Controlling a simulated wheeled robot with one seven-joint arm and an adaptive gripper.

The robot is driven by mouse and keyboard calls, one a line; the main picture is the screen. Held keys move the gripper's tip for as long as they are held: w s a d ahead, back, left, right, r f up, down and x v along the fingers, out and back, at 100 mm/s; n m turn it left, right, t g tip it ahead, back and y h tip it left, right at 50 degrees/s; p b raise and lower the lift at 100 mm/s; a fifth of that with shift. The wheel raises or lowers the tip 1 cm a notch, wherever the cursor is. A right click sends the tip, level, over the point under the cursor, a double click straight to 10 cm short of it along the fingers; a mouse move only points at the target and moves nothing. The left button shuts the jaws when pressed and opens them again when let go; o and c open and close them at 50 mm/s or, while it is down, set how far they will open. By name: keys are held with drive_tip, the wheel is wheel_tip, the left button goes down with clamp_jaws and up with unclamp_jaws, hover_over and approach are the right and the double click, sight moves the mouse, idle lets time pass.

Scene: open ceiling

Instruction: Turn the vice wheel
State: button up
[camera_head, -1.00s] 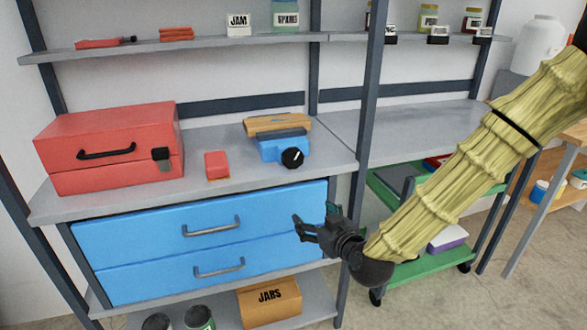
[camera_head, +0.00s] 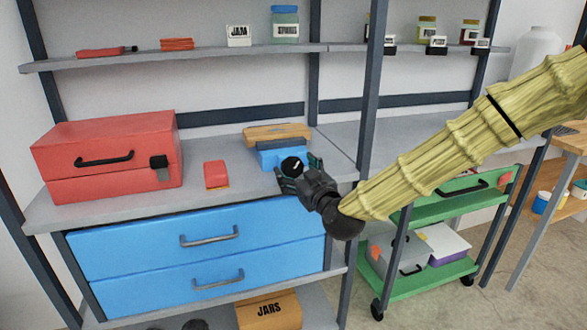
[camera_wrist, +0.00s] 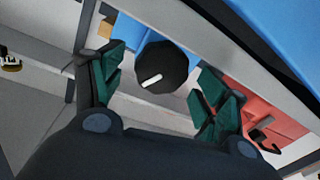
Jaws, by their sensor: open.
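The blue vice (camera_head: 272,155) stands on the grey workbench, with a light wooden piece (camera_head: 277,132) along its top. Its round black wheel (camera_head: 292,166) faces the front and bears a white mark. In the wrist view the wheel (camera_wrist: 161,68) lies between and beyond the two green-padded fingers, with the blue vice body behind it. My gripper (camera_head: 298,172) is open and empty, right at the wheel in the head view. The fingers stand to either side of the wheel in the picture. I cannot tell whether they touch it.
A red toolbox (camera_head: 105,160) and a small red box (camera_head: 216,174) stand left of the vice on the bench (camera_head: 200,206). Blue drawers (camera_head: 160,245) are below. A dark upright post (camera_head: 368,100) stands just right of the vice. A green cart (camera_head: 440,278) stands at right.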

drive_tip(key=shift+x, duration=1.1)
drive_tip(key=shift+c, duration=0.2)
drive_tip(key=c, duration=1)
drive_tip(key=shift+d+m+b, duration=0.1)
drive_tip(key=shift+m+b, duration=0.4)
drive_tip(key=shift+m, duration=1.9)
drive_tip(key=o, duration=1)
drive_tip(key=shift+o, duration=0.2)
drive_tip(key=v, duration=1.2)
drive_tip(key=shift+f, duration=0.3)
